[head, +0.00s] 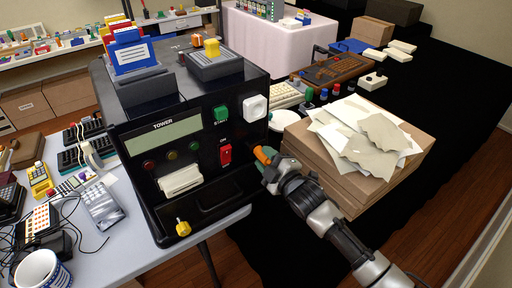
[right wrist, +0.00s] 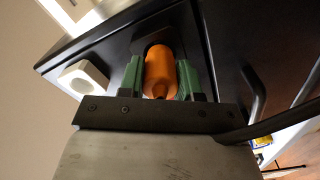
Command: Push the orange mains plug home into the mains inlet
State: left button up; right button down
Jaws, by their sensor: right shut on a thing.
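The orange mains plug (head: 265,154) is at the right edge of the black tower in the head view. My right gripper (head: 268,160) is shut on it, and its arm comes in from the lower right. In the right wrist view the plug (right wrist: 160,71) sits between the two green finger pads of the gripper (right wrist: 161,78), with its far end against a dark raised part of the black panel. The mains inlet is hidden behind the plug and fingers, so I cannot tell how deep the plug is. My left gripper is not in view.
The black tower (head: 206,190) carries a red switch (head: 225,155), a green button (head: 221,113) and a white square piece (head: 255,107). Stacked brown boxes (head: 345,178) with papers (head: 362,130) on top stand close to the right of my gripper. A grey table (head: 130,245) is at left.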

aim_at(269, 161)
jog(key=shift+w+a+r, duration=0.1)
jog(key=shift+w+a, duration=0.1)
jog(key=shift+w, duration=0.1)
dwell(0.4)
jog(key=shift+w+a+b, duration=0.1)
jog(key=shift+b, duration=0.2)
jog(key=c, duration=0.7)
grip_release()
jog(key=shift+w+a, duration=0.1)
jog(key=shift+p+v, duration=1.1)
jog(key=shift+v, duration=0.6)
jog(key=shift+p+v, duration=0.75)
jog(key=shift+v, duration=0.65)
